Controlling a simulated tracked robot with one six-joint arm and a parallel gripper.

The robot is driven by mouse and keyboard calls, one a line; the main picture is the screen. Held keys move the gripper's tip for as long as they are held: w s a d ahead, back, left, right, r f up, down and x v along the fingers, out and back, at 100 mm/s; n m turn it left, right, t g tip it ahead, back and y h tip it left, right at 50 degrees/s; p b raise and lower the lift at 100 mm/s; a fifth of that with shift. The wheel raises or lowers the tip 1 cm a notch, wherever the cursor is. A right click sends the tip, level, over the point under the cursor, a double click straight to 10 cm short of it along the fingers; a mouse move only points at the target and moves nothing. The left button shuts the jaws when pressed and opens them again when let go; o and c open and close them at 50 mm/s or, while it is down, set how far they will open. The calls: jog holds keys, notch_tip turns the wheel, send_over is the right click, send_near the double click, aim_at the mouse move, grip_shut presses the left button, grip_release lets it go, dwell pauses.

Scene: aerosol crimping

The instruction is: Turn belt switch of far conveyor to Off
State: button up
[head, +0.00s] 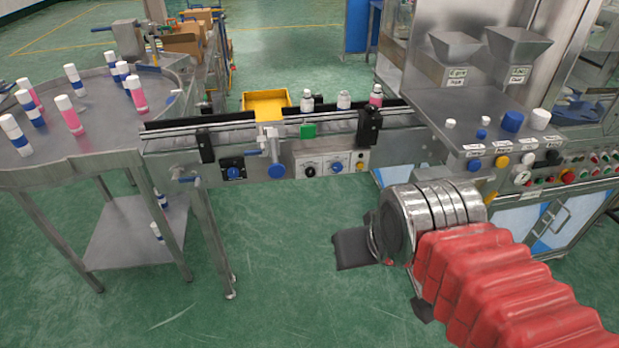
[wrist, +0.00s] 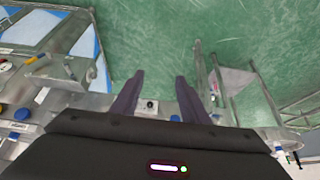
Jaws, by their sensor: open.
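A conveyor (head: 225,135) crosses the middle of the head view. Its grey control box (head: 330,164) has a black knob (head: 310,170), a blue knob (head: 337,167) and a yellow button. A dark panel with a blue knob (head: 233,171) sits further left. No label marks the far conveyor, and the knob settings are too small to read. My gripper (wrist: 159,75) is open and empty in the wrist view. A small box with a dark knob (wrist: 150,105) shows between its fingers, apart from them. In the head view only a dark part of my gripper (head: 357,248) shows beside my wrist.
A round steel table (head: 90,145) with several capped bottles stands left. A machine cabinet (head: 490,120) with hoppers, caps and buttons stands right. A yellow bin (head: 266,104) lies behind the conveyor. Boxes (head: 183,40) are at the back. The green floor before the conveyor is clear.

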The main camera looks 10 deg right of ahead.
jog(key=shift+o, duration=0.5)
jog(key=w+f+t, duration=0.2)
jog(key=w+t, duration=0.1)
jog(key=w, duration=1.3)
jog(key=shift+d+f, duration=0.4)
jog(key=w+f+t, duration=0.3)
jog(key=w+f, duration=0.3)
jog(key=w, duration=0.7)
jog(key=t, duration=0.6)
send_near(311, 174)
jog(key=s, duration=0.5)
jog(key=shift+s+a+f, duration=0.1)
jog(key=shift+s+f, duration=0.05)
jog(key=shift+f, duration=0.1)
jog(key=w, duration=1.4)
jog(key=shift+s, duration=0.1)
jog(key=shift+c, duration=0.4)
